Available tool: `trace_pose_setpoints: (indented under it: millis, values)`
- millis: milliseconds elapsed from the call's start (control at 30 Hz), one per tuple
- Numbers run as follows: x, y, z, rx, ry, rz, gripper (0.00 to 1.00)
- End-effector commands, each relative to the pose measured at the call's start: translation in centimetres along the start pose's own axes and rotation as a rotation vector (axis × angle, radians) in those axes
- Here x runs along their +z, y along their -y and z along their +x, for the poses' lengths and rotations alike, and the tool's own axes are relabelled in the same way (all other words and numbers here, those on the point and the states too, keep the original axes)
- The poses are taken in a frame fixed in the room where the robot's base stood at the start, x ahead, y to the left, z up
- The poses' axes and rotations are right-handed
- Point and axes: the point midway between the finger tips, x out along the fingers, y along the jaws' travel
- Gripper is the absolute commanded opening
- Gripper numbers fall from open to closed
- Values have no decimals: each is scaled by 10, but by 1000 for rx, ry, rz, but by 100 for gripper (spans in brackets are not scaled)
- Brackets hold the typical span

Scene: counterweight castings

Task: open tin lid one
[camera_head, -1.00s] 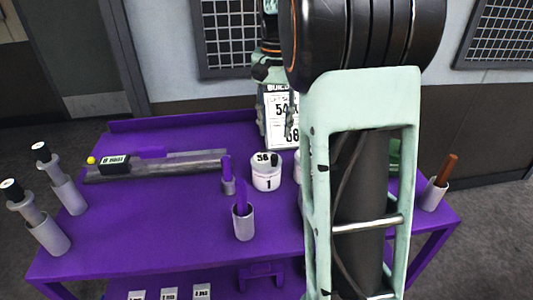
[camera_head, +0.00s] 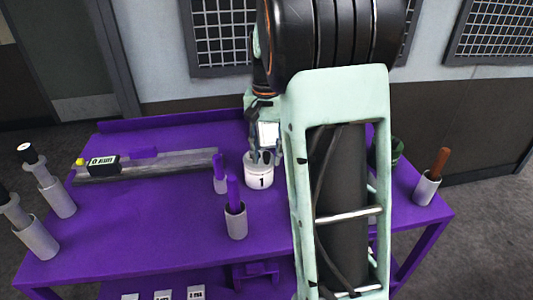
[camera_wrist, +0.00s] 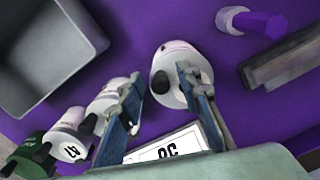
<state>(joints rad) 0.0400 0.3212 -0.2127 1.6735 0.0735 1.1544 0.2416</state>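The tin marked 1 (camera_head: 259,179) is a white round tin on the purple table, near its middle in the head view. In the wrist view the white tin (camera_wrist: 174,56) with a black knob (camera_wrist: 161,83) on its lid is just ahead of my fingers. My gripper (camera_head: 264,157) is right over the tin in the head view, hiding much of its lid. In the wrist view my gripper (camera_wrist: 160,74) is open, with the knob between its two spread fingers. I cannot tell whether a finger touches the lid. The lid appears to be on the tin.
In the wrist view two more white tins (camera_wrist: 107,97) (camera_wrist: 72,136) and a green tin (camera_wrist: 30,157) stand in a row at left. A grey bin (camera_wrist: 95,28) is at upper left. Purple-handled tools in cups (camera_head: 236,222) stand close to tin 1.

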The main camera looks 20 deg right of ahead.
Motion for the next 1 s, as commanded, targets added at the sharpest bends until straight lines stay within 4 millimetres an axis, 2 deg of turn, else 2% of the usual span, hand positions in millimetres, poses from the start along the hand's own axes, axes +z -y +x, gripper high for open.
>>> trace_pose_setpoints:
  millis: [33, 267, 667, 1000]
  values:
    - [0, 0, 0, 0, 0, 0, 25]
    - [0, 0, 0, 0, 0, 0, 0]
    - [0, 0, -1, 1, 2, 0, 0]
    - [-3, 1, -12, 23, 69, 0, 0]
